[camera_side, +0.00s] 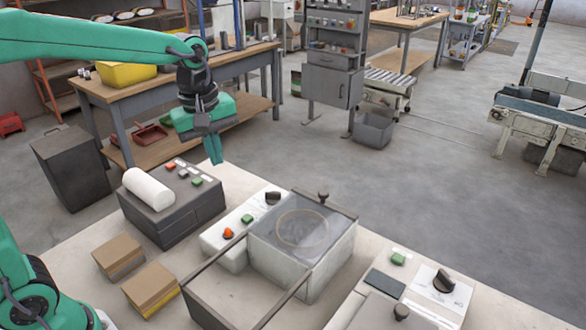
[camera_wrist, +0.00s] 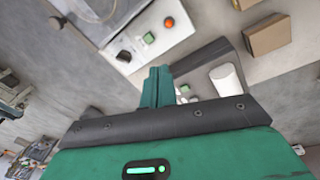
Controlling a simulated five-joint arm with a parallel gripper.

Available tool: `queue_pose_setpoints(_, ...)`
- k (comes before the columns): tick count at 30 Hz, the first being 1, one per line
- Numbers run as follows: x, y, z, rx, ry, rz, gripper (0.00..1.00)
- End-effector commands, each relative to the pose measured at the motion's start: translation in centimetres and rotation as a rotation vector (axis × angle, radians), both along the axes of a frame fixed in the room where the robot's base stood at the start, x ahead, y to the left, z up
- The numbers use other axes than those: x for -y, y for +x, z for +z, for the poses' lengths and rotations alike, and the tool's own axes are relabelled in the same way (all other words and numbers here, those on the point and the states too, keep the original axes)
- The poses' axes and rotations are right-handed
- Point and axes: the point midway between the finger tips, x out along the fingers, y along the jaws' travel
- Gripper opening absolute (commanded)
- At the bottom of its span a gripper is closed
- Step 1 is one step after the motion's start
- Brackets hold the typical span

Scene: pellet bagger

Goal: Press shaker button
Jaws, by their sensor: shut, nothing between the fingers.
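My gripper (camera_side: 214,160) is shut and empty, pointing down in the air behind the bench machines. In the wrist view its closed fingers (camera_wrist: 157,80) show between the dark roll unit and the white control panel. The white panel (camera_side: 212,239) has an orange button (camera_side: 228,233), a green button (camera_side: 247,218) and a black knob (camera_side: 273,198). It adjoins a box with a clear lid (camera_side: 318,225) over a round shape. The wrist view shows its green button (camera_wrist: 149,38), orange button (camera_wrist: 169,22) and knob (camera_wrist: 124,57). I cannot tell which button is the shaker's.
The dark unit (camera_side: 170,225) at left carries a white roll (camera_side: 149,188) and small buttons. Two cardboard stacks (camera_side: 119,252) (camera_side: 150,286) lie in front. At right, another white panel (camera_side: 440,297) has a green button (camera_side: 398,258) and a black knob (camera_side: 444,280). An open-topped frame (camera_side: 215,300) stands front centre.

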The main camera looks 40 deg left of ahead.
Motion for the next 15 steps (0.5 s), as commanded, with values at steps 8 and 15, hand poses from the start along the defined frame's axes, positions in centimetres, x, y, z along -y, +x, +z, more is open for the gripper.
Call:
queue_pose_setpoints(8, 0.6, 3.5, -2.0, -0.079, -0.018, 0.238, 0.00)
queue_pose_setpoints(15, 0.9, 5.2, -3.3, -0.119, -0.020, 0.374, 0.00)
